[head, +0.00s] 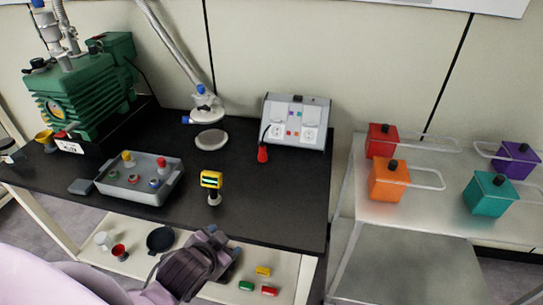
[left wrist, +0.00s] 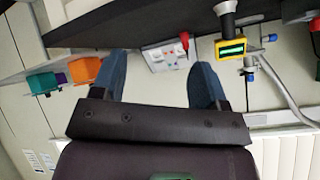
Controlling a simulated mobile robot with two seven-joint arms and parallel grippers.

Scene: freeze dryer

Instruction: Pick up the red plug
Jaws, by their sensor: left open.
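The red plug (head: 262,153) stands on the black table in front of the grey socket box (head: 297,120), with a dark cord running up beside it. In the left wrist view, which looks upside down, the red plug (left wrist: 184,40) shows beyond the fingertips, close to the socket box (left wrist: 165,56). My left gripper (head: 216,236) is at the table's front edge, nearer to me than the plug and left of it. In the left wrist view my left gripper (left wrist: 160,62) has its two blue fingers wide apart with nothing between them. My right gripper is not in view.
A yellow gauge (head: 211,180) stands between my left gripper and the table's back. A grey tray (head: 140,182) with small vials is at left, near a green pump (head: 80,90). Coloured boxes sit on a side table (head: 440,215). The black table's right front is clear.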

